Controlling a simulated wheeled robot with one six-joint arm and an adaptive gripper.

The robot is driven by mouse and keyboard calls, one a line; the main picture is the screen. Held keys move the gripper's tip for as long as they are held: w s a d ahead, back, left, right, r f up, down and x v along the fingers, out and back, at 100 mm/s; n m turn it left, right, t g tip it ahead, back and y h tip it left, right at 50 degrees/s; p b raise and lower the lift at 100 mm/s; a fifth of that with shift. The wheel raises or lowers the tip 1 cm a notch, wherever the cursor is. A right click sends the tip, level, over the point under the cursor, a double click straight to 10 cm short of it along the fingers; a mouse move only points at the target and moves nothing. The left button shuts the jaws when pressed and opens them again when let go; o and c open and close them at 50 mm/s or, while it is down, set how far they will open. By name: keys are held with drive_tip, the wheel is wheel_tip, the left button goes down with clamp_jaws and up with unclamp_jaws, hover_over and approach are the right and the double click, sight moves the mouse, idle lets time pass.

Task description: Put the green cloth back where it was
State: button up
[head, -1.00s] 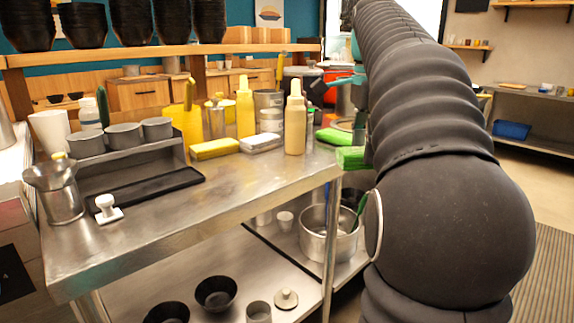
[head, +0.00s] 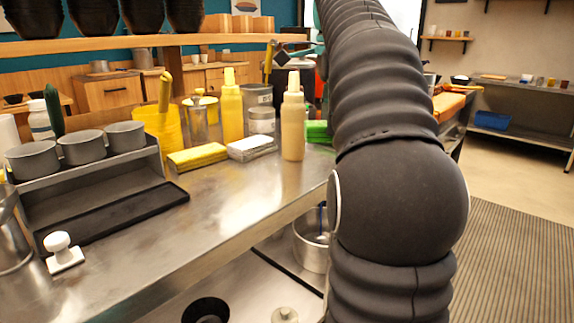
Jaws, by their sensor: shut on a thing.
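A bright green thing (head: 318,131), which looks like folded cloth, shows on the steel table (head: 235,205) just right of the front squeeze bottle (head: 293,125). My arm covers its right side. I cannot tell whether it rests on the table or is held. My arm reaches up and away on the right, and its far end is behind its own links. A small dark part on a bracket shows left of the arm's upper end, but the gripper fingers are hidden.
A yellow sponge (head: 197,156) and a white one (head: 250,147) lie left of the bottle. A rack of grey cups (head: 82,149) and a white stamp-like tool (head: 62,252) stand further left. The table's front middle is clear. A pot (head: 311,250) sits on the lower shelf.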

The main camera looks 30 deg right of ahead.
drive_tip(key=w+a+f, duration=0.2)
drive_tip(key=w, duration=0.1)
drive_tip(key=w+a+f+b, duration=0.1)
drive_tip(key=w+a+f, duration=0.2)
drive_tip(key=shift+a, duration=0.3)
drive_tip(key=shift+w+f+b, duration=0.1)
drive_tip(key=shift+f+b, duration=0.75)
drive_tip(key=shift+f, duration=1.2)
drive_tip(key=shift+f, duration=0.1)
drive_tip(key=o, duration=1.3)
wheel_tip(320, 180, up, 8)
drive_tip(key=p, duration=0.3)
drive_tip(key=shift+f, duration=0.15)
